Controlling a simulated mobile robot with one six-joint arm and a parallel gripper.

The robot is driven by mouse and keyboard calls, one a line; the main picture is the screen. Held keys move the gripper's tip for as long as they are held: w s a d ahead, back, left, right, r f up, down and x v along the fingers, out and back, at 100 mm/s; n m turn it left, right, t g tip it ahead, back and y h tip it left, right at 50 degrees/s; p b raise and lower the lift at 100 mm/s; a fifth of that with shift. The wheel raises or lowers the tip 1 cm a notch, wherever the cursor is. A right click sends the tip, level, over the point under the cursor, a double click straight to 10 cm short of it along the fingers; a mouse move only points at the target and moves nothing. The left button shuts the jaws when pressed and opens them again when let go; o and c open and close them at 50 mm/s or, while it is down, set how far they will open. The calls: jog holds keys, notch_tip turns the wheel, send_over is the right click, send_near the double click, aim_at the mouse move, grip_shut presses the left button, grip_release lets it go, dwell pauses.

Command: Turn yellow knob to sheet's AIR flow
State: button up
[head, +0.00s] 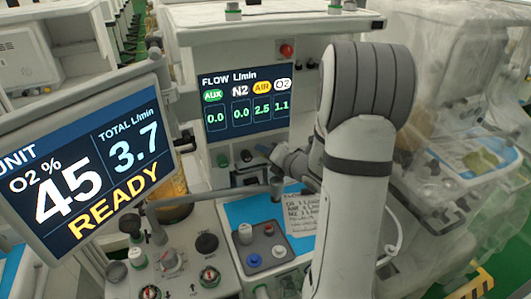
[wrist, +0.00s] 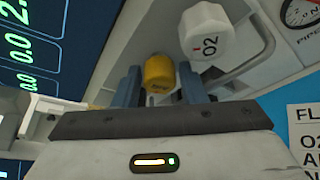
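The yellow knob (wrist: 158,73) is between the two blue-grey fingers of my gripper (wrist: 160,84) in the wrist view. The fingers are close on both its sides and look shut on it. The knob's marking is not readable. In the head view my gripper (head: 279,165) is below the flow screen (head: 246,98), and the knob is hidden. The screen reads AUX 0.0, N2 0.0, AIR 2.5 and O2 1.1. The paper sheet (head: 301,213) lies on the blue surface, partly behind my arm; its figures are too small to read surely.
The white O2 knob (wrist: 206,32) is close to the right of the yellow one. A pressure gauge (wrist: 301,11) is at the upper right. The left monitor (head: 92,165) reads O2 45 %, total 3.7 L/min and READY. Small knobs crowd the lower worktop.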

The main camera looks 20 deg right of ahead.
jog(key=c, duration=0.7)
jog(key=shift+f+b, duration=0.1)
jog(key=shift+b, duration=0.2)
jog(key=n+b, duration=0.1)
jog(key=n+h+b, duration=0.1)
jog(key=b, duration=0.1)
jog(key=n+b, duration=0.1)
jog(key=b, duration=0.1)
jog(key=shift+a+f+g+h, duration=0.1)
jog(key=shift+f+g+h, duration=0.15)
jog(key=shift+g+h, duration=0.05)
jog(key=n+h+b, duration=0.2)
jog(key=n+b, duration=0.1)
jog(key=b, duration=0.5)
jog(key=shift+f, duration=0.15)
jog(key=n+h+b, duration=0.2)
jog(key=n+b, duration=0.1)
jog(key=b, duration=0.4)
jog(key=shift+g, duration=0.3)
jog(key=n+h+b, duration=0.1)
jog(key=b, duration=0.2)
jog(key=shift+r+n, duration=0.3)
jog(key=shift+r, duration=0.05)
